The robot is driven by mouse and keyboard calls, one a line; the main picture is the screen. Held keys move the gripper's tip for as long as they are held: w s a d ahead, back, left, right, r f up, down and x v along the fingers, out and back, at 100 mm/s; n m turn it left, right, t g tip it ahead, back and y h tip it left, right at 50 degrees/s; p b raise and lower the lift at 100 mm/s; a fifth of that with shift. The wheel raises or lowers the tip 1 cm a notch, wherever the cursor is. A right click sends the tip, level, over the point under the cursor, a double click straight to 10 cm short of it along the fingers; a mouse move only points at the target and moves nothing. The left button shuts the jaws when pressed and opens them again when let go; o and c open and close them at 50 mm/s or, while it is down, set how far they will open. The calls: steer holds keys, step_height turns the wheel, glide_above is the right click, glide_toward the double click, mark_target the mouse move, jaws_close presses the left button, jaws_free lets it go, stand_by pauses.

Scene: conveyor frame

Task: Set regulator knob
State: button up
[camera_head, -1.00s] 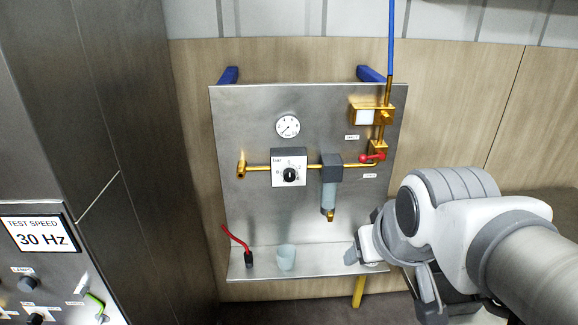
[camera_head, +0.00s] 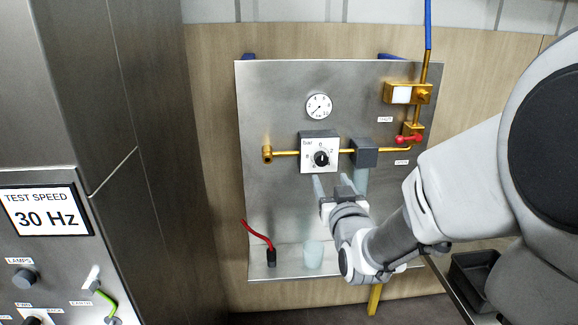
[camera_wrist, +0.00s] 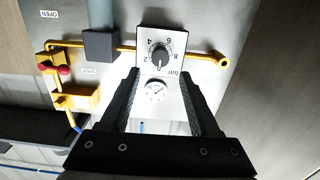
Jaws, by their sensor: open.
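The regulator knob (camera_head: 321,158) is a black dial on a white square scale plate marked "bar", fixed on the steel panel. It also shows in the wrist view (camera_wrist: 160,57), upside down, beyond the fingers. My gripper (camera_head: 332,184) is open and empty, just below and in front of the scale plate. In the wrist view my gripper's two fingers (camera_wrist: 161,98) reach toward the plate with a gap between them, the knob ahead of that gap. The round pressure gauge (camera_head: 319,106) sits above the regulator, its needle pointing to the lower left.
A brass pipe (camera_head: 286,153) runs through the regulator to a grey filter block (camera_head: 364,152). A red valve handle (camera_head: 409,138) is on the right. A pale cup (camera_head: 313,254) and a red-wired black plug (camera_head: 271,257) stand on the lower ledge. A control cabinet (camera_head: 50,215) stands left.

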mark_target(322, 161)
steer(key=w+p, duration=0.1)
steer(key=w, duration=0.3)
steer(key=w+p, duration=0.1)
steer(key=w, duration=0.3)
steer(key=shift+w+r+p, duration=0.2)
steer(key=shift+w+p, duration=0.1)
steer(key=shift+p, duration=0.05)
steer(key=shift+w+f, duration=0.15)
steer(key=shift+w, duration=0.15)
steer(key=shift+c, duration=0.4)
steer(key=shift+s, duration=0.1)
steer(key=c, duration=0.7)
steer(key=shift+o, duration=0.2)
steer(key=m, duration=0.5)
steer(key=shift+m, duration=0.3)
steer(key=m, duration=0.4)
steer(key=shift+m, duration=0.4)
steer(key=m, duration=1)
steer(key=o, duration=1)
